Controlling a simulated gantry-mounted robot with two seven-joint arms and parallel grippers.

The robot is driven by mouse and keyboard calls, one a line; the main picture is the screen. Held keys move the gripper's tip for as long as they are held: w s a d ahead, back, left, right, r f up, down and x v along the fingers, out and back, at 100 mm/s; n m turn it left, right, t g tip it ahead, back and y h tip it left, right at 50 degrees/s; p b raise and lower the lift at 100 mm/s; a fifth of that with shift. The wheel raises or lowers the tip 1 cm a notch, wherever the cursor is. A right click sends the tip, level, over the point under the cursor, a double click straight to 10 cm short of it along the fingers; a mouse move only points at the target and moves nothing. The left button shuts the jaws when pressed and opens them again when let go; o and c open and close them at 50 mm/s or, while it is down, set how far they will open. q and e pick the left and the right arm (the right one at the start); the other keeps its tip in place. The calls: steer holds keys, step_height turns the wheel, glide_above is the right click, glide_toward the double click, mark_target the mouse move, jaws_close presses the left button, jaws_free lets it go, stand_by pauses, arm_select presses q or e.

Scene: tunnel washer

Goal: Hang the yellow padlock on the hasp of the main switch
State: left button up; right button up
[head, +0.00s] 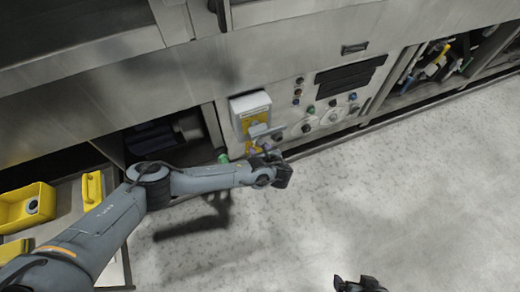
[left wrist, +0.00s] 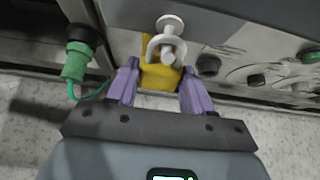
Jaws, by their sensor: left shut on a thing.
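The yellow padlock (left wrist: 160,76) is between the purple fingertips of my left gripper (left wrist: 160,90), which is shut on its body. Its pale shackle (left wrist: 153,47) points up toward the panel, in front of a light grey post with a round head (left wrist: 170,24). The shackle overlaps this metal part in the picture; I cannot tell whether it is around it or only in front. In the head view, my left gripper (head: 262,150) is just below the white switch box (head: 248,103) with its yellow plate. A dark part of my right gripper (head: 358,285) shows at the bottom edge; its jaws are unclear.
A green-and-black connector (left wrist: 78,62) with a green cable is left of my left gripper. Knobs and buttons (head: 308,127) sit right of the switch box. A yellow bin (head: 27,206) is at the far left. The floor (head: 400,190) in front of the panel is clear.

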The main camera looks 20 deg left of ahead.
arm_select(q)
steer(key=o, duration=1.2)
steer(key=shift+c, duration=0.2)
